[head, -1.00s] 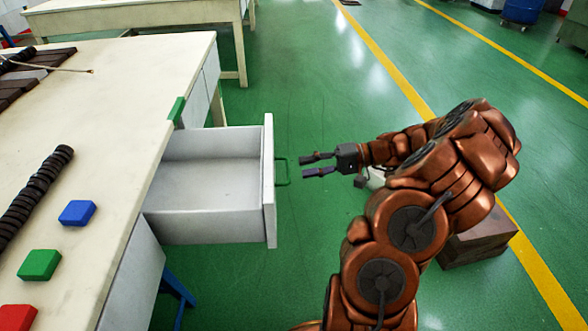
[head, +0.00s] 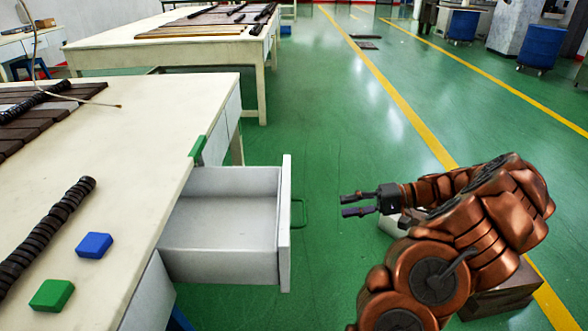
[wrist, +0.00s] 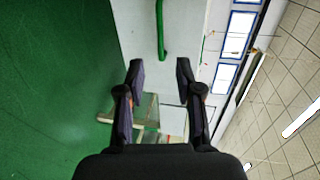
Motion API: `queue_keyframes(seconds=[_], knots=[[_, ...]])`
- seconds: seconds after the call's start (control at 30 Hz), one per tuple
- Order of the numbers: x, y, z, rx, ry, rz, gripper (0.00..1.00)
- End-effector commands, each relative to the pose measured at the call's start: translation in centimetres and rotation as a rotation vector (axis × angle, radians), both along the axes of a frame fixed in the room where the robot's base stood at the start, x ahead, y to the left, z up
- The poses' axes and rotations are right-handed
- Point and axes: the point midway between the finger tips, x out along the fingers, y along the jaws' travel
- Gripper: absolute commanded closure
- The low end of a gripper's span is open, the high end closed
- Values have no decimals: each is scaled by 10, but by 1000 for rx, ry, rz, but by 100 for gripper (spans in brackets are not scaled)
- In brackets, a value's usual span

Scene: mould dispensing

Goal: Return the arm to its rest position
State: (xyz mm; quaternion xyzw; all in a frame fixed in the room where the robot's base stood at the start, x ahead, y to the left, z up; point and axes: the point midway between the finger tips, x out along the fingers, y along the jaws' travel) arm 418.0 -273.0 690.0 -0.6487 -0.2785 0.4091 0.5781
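My gripper (head: 346,205) is open and empty. It hangs in the air to the right of an open drawer (head: 284,235), apart from the drawer's green handle (head: 299,213). The drawer is pulled out from the near table and its visible inside is empty. In the wrist view my gripper (wrist: 159,75) has its fingers spread, with the green handle (wrist: 161,30) and the pale drawer front beyond them. My copper-coloured arm reaches in from the lower right.
The near table (head: 150,130) carries a blue block (head: 94,245), a green block (head: 51,296) and a dark ribbed rod (head: 50,225). Another table (head: 120,52) stands behind. A brown box (head: 505,292) sits on the floor below my arm.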

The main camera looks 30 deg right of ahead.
Motion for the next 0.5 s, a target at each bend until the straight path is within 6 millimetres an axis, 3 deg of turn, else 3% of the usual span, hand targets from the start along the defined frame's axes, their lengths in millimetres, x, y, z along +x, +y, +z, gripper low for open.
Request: queue_keyframes(seconds=[0.27, 0.37, 0.5], knots=[[3, 9, 11, -7, 7, 23, 65], [8, 34, 33, -29, 26, 81, 65], [13, 87, 75, -84, 78, 203, 65]])
